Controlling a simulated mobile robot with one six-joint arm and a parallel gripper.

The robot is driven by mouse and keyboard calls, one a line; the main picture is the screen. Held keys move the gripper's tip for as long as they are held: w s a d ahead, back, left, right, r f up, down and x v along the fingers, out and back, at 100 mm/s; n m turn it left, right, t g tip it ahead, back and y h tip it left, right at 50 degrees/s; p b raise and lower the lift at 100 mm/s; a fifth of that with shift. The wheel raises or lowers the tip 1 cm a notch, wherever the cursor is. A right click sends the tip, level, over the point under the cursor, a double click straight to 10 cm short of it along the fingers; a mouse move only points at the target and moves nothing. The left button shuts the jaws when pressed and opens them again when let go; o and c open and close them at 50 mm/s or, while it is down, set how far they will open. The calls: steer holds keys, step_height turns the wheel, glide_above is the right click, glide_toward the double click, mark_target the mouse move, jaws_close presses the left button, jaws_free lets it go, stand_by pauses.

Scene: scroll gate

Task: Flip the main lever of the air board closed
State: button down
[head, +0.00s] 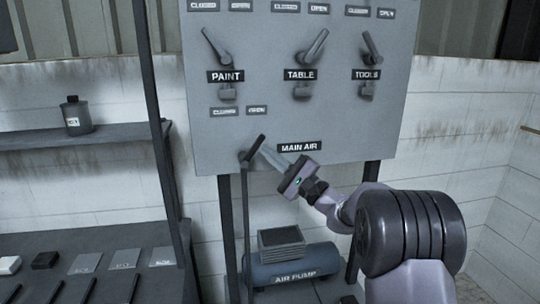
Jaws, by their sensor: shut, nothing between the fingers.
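The grey air board (400,125) stands upright in front of me. The main lever (254,148) is a dark handle at the lower left of the board, left of the MAIN AIR label (300,147). It tilts up and to the right, below small CLOSED (left) and OPEN (right) plates. My gripper (265,151) is shut and empty. Its fingertips are right beside the lever on its right side; I cannot tell whether they touch it. My arm comes in from the lower right.
Levers for PAINT (215,47), TABLE (310,50) and TOOLS (371,47) sit higher on the board. An air pump (295,272) is below. Shelves with a dark bottle (76,116) stand left behind a dark post (155,110). The space right of the board is clear.

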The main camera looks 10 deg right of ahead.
mark_target(257, 141)
steer(key=shift+r+n+g, duration=0.25)
steer(key=shift+n+g, duration=0.05)
steer(key=shift+n, duration=0.1)
steer(key=shift+r, duration=0.1)
steer(key=r+n+g, duration=0.1)
steer(key=a+r+n+g+p, duration=0.1)
steer(key=n, duration=0.1)
steer(key=shift+a+h, duration=0.15)
steer(key=shift+h, duration=0.25)
steer(key=a+n+g+p, duration=0.1)
steer(key=a+r+n+g+h, duration=0.1)
steer(key=n, duration=0.1)
steer(key=shift+r+p, duration=0.1)
steer(key=shift+p, duration=0.25)
steer(key=shift+a+r+n+g+h+p, duration=0.2)
steer(key=shift+a+n+g+h+p, duration=1.2)
steer(key=shift+a+n+h, duration=0.7)
steer(key=shift+d+h, duration=0.2)
steer(key=shift+h, duration=0.2)
